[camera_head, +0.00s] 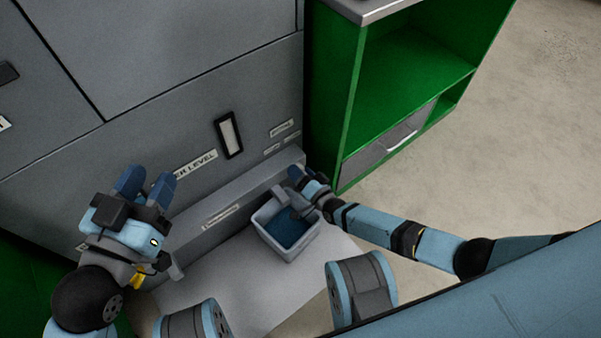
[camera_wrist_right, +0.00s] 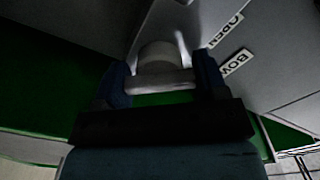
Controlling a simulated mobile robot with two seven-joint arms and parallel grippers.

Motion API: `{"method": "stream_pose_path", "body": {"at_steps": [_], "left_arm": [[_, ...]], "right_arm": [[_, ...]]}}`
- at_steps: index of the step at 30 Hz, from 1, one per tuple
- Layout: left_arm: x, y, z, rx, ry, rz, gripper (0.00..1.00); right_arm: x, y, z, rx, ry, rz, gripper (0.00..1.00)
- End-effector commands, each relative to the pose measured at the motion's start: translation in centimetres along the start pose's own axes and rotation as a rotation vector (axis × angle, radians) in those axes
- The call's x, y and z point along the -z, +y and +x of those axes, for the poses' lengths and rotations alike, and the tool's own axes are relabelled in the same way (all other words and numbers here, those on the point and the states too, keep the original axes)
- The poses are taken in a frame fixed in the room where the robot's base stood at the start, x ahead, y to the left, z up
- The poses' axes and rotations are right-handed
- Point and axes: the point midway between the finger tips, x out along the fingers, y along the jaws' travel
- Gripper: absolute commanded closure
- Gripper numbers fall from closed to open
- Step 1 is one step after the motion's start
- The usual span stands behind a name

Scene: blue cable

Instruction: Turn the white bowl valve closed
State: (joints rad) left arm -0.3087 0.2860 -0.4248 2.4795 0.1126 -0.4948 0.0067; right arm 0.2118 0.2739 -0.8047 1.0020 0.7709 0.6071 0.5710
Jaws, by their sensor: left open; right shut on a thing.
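The white bowl valve (camera_wrist_right: 165,82) shows in the right wrist view as a pale bar handle on a round stub. The handle spans crosswise between the blue fingers of my right gripper (camera_wrist_right: 162,74), which is shut on it. In the head view my right gripper (camera_head: 300,180) is at the right end of the grey machine's low ledge, and the valve cannot be made out there. Labels reading "OPEN" (camera_wrist_right: 226,31) and "BOW…" (camera_wrist_right: 237,62) are right of the valve in the wrist view. My left gripper (camera_head: 146,186) is open and empty, in front of the machine at left.
A light grey bin (camera_head: 262,234) with a dark blue inside stands just below my right gripper. The grey machine (camera_head: 170,110) rises behind both grippers. A green shelf unit (camera_head: 335,110) stands close on the right. Open floor (camera_head: 520,170) lies further right.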

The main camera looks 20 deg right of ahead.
Motion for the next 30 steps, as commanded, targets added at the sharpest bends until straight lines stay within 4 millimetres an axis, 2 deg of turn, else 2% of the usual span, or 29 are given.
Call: {"method": "stream_pose_path", "body": {"at_steps": [15, 30], "left_arm": [[0.3, -1.2, 0.5, 0.006, 0.077, 0.148, 0.57], [0.6, -1.2, 0.4, 0.004, 0.090, 0.171, 0.57]], "right_arm": [[-0.2, 0.2, -0.1, -0.001, 0.000, 0.441, 0.58], [-0.2, 0.2, -0.1, -0.002, -0.001, 0.917, 0.58]]}}
